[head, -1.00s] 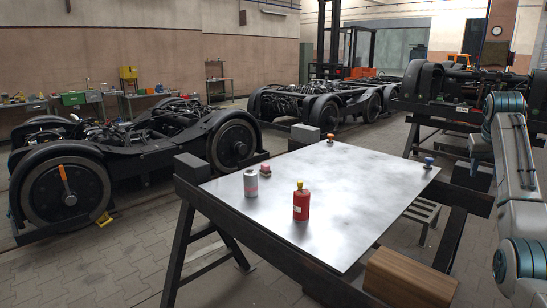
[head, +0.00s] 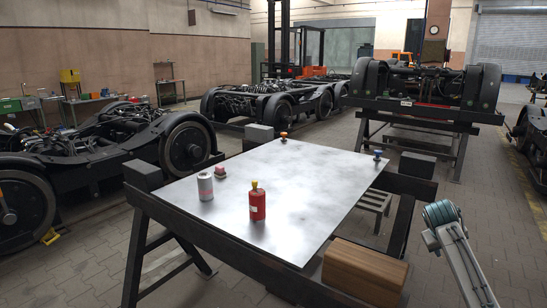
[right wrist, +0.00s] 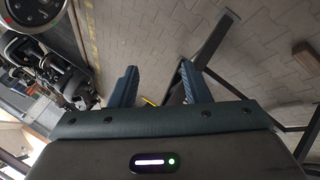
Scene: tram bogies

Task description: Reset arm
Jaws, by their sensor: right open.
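My right arm (head: 458,250) shows at the lower right of the head view, beside the metal-topped table (head: 310,180) and apart from it. Its gripper is outside that view. In the right wrist view my right gripper (right wrist: 158,80) has its two blue fingers spread apart, with nothing between them. Behind the fingers lie paved floor and dark stand legs. My left arm and left gripper are not in view.
On the table stand a red bottle (head: 257,202), a grey can (head: 205,186), a small pink item (head: 220,171), and two small knobs at the far corners. A wooden box (head: 365,270) is below the table's right side. Bogies stand around; paved floor lies at right.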

